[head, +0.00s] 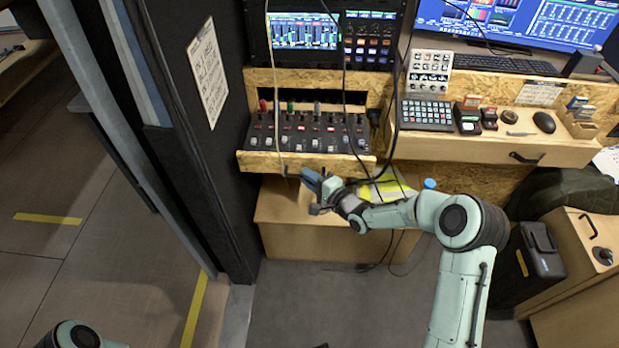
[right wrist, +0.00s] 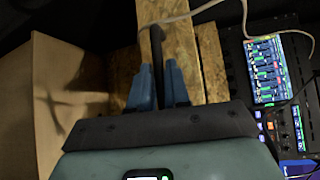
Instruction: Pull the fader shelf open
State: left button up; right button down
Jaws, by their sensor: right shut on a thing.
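The fader shelf (head: 262,161) is a chipboard shelf in the console on the left, below the lit screen. It carries a dark fader panel (head: 318,141) with several knobs and sliders, and its front board sticks out ahead of the opening behind it. My right gripper (head: 308,180) is at this front board, below its lower edge. In the right wrist view its two blue fingers (right wrist: 158,86) are shut on a dark handle (right wrist: 157,50) at the chipboard edge (right wrist: 182,45). The handle is mostly hidden in the head view. My left gripper is out of view.
A wooden cabinet (head: 300,238) stands under the shelf. A dark padded wall (head: 190,110) is close on the left. Cables (head: 345,80) hang across the fader panel. A desk drawer with a black handle (head: 525,158) is on the right. The floor in front (head: 330,300) is clear.

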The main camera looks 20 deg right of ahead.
dwell(0.3)
jog(key=c, duration=1.2)
grip_release()
jog(key=shift+o, duration=0.2)
jog(key=p+v, duration=0.1)
jog(key=v, duration=1.2)
jog(key=shift+s, duration=0.25)
